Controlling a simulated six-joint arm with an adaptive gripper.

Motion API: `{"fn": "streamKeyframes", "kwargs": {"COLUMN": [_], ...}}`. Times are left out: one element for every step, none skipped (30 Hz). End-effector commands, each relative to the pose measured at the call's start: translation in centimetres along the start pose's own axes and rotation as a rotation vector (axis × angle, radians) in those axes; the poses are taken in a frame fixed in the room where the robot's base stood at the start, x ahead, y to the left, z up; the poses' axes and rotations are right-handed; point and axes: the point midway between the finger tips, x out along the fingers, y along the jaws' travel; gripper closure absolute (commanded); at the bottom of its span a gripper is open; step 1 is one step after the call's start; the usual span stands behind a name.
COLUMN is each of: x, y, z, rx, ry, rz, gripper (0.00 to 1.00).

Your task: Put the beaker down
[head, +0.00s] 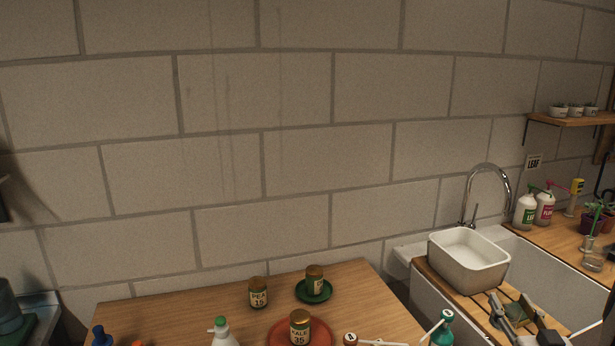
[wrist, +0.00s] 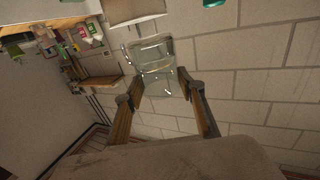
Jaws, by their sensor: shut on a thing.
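A clear glass beaker (wrist: 152,62) shows in the wrist view, at the ends of my gripper's fingers. My gripper (wrist: 161,80) is shut on it, with one finger on each side. The beaker is see-through, so the wall shows behind it, and I cannot tell its exact tilt. It appears clear of any surface, in front of the wall. In the head view I cannot make out the held beaker for sure.
In the head view a wooden table (head: 200,305) holds jars, a green saucer (head: 313,291), a red plate (head: 327,340) and bottles. To the right, a white basin (head: 470,255) stands by the sink tap (head: 490,170). Bottles and a small glass (head: 593,260) stand on the far-right counter.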

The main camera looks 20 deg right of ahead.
Motion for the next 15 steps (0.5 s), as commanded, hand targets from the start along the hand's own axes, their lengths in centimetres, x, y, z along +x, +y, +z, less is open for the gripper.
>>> {"fn": "streamKeyframes", "kwargs": {"x": [0.0,0.0,0.0,0.0,0.0,-0.1,-0.2,-0.2,-0.3,-0.4,-0.5,-0.6,-0.6,-0.7,-0.8], "y": [0.3,0.6,0.9,1.2,1.3,1.5,1.7,1.9,2.0,2.1,2.2,2.3,2.3,2.3,2.3], "z": [-0.6,-1.0,-1.4,-1.7,-2.1,-2.6,-3.0,-3.3,-3.8,-4.1,-4.5,-5.0,-5.3,-5.7,-6.0], "rx": [-0.002,-0.003,-0.003,-0.002,-0.003,-0.003,-0.003,-0.002,-0.003,-0.003,-0.002,-0.002,-0.002,-0.002,0.0], "ry": [0.003,0.005,0.005,0.006,0.007,0.006,0.008,0.007,0.009,0.009,0.009,0.01,0.01,0.011,0.011], "rz": [0.028,0.045,0.07,0.088,0.105,0.127,0.144,0.161,0.179,0.193,0.207,0.225,0.236,0.247,0.263], "gripper": [0.85,0.85,0.85,0.85,0.85,0.85,0.85,0.85,0.85,0.85,0.85,0.85,0.85,0.85,0.85]}}
